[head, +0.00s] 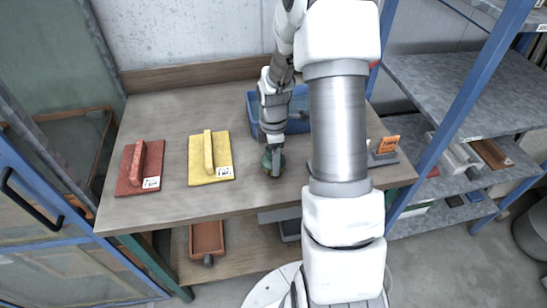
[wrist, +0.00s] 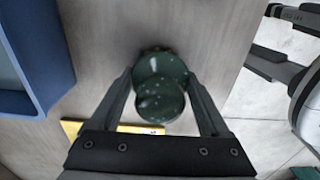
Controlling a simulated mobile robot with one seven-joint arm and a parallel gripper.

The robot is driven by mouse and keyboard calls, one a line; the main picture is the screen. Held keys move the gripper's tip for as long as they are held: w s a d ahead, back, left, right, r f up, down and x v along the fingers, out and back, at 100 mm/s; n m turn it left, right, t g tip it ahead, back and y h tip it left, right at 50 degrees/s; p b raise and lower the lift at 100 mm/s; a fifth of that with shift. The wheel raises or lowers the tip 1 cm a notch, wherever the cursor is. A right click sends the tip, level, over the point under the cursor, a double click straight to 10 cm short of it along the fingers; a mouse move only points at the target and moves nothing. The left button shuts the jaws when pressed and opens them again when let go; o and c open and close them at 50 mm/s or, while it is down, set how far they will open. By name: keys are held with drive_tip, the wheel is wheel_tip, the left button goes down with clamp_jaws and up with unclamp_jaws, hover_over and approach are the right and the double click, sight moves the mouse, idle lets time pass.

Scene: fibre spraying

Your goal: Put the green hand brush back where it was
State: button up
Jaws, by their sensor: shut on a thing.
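The green hand brush (head: 267,161) is at my gripper (head: 273,165) in the head view, over the middle of the workbench (head: 165,108) near its front edge. In the wrist view the brush (wrist: 160,90) is a dark green, speckled, rounded knob between the two fingers of my gripper (wrist: 160,76). The fingers are shut on it from both sides. Its lower part is mostly hidden behind the knob. I cannot tell whether it touches the bench top.
A blue bin (head: 252,109) stands behind the gripper. A yellow float (head: 224,150) and a red float (head: 129,172) lie to the left. An orange-labelled tool (head: 385,146) lies to the right, partly behind my arm. The bench between brush and yellow float is clear.

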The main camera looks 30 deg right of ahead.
drive_tip(key=shift+f, duration=0.15)
drive_tip(key=o, duration=1)
drive_tip(key=shift+o, duration=0.2)
wheel_tip(320, 180, up, 12)
drive_tip(key=shift+r+p, duration=0.2)
drive_tip(key=shift+p, duration=0.2)
